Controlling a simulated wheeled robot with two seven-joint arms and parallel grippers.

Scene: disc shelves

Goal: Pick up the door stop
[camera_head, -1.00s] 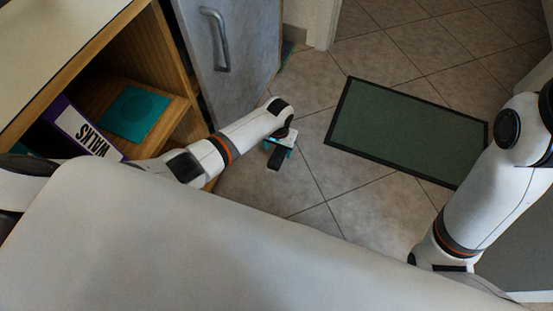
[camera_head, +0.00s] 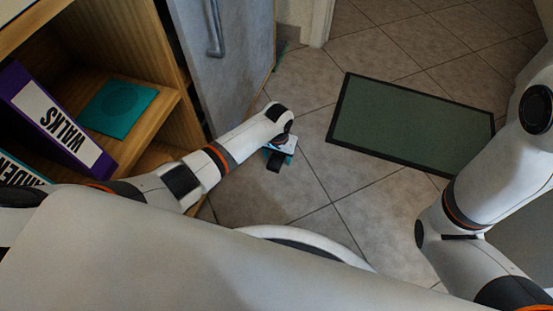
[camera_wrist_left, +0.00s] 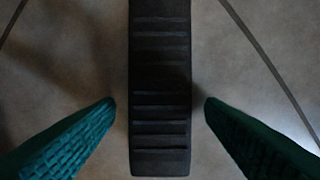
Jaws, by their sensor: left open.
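The door stop (camera_wrist_left: 160,90) is a black ribbed wedge on the tiled floor. In the left wrist view it runs lengthwise down the middle. My left gripper (camera_wrist_left: 160,105) is open, with one teal finger on each side of the door stop and a gap to each. I cannot tell how far above the floor the fingertips are. In the head view my left gripper (camera_head: 281,157) points down at the floor, and a dark piece below it is partly hidden. My right arm shows at the right, but its gripper is not in view.
A wooden shelf (camera_head: 150,115) with a purple WALKS binder (camera_head: 60,115) and a teal disc case (camera_head: 118,108) stands at the left. A grey door (camera_head: 225,60) is behind my left arm. A green mat (camera_head: 410,125) lies on the floor at the right. Floor tiles between are clear.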

